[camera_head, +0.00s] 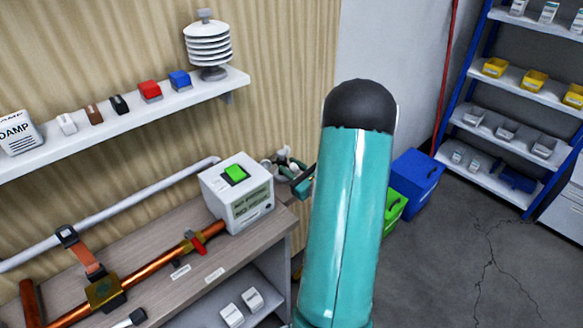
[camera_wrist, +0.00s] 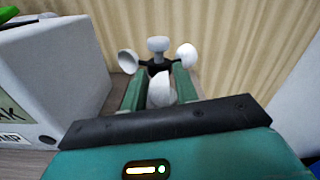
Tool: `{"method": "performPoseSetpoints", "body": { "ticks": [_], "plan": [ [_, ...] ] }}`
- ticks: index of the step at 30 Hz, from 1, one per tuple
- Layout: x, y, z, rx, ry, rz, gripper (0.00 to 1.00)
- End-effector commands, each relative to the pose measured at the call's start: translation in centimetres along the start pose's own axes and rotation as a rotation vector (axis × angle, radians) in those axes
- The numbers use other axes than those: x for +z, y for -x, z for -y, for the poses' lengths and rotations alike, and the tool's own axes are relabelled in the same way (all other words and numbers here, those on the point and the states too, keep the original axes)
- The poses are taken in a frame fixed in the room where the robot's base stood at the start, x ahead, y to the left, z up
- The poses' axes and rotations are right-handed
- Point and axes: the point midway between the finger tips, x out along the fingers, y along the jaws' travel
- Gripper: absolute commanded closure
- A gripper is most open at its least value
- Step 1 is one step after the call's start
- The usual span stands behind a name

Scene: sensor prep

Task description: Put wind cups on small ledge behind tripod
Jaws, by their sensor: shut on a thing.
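The wind cups (camera_wrist: 158,45) are several small white cups on a dark hub. In the wrist view they sit at the fingertips of my gripper (camera_wrist: 157,72), which is shut on them. One cup hangs low between the two green fingers. In the head view the wind cups (camera_head: 283,156) and my gripper (camera_head: 303,182) show just right of the white box, partly hidden behind my teal arm. They appear held near the back right corner of the workbench (camera_head: 150,230). I see no tripod and cannot make out a small ledge behind one.
A white box with a green button (camera_head: 237,192) stands close left of my gripper. A wall shelf (camera_head: 120,128) carries small blocks and a white louvred shield (camera_head: 208,50). Blue (camera_head: 418,175) and green bins stand on the floor. Blue-framed racks are at right; the floor between is open.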

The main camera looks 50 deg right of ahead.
Motion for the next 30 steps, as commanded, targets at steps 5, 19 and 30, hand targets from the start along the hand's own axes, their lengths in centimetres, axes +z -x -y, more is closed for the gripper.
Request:
{"method": "performPoseSetpoints", "body": {
  "ticks": [5,19,30],
  "plan": [
    [-0.18,-0.01,-0.02,0.0,0.0,0.001,0.94],
    [-0.7,-0.01,-0.13,0.0,0.0,0.001,0.94],
    [-0.82,-0.01,-0.15,0.0,0.0,0.0,0.64]
  ]
}}
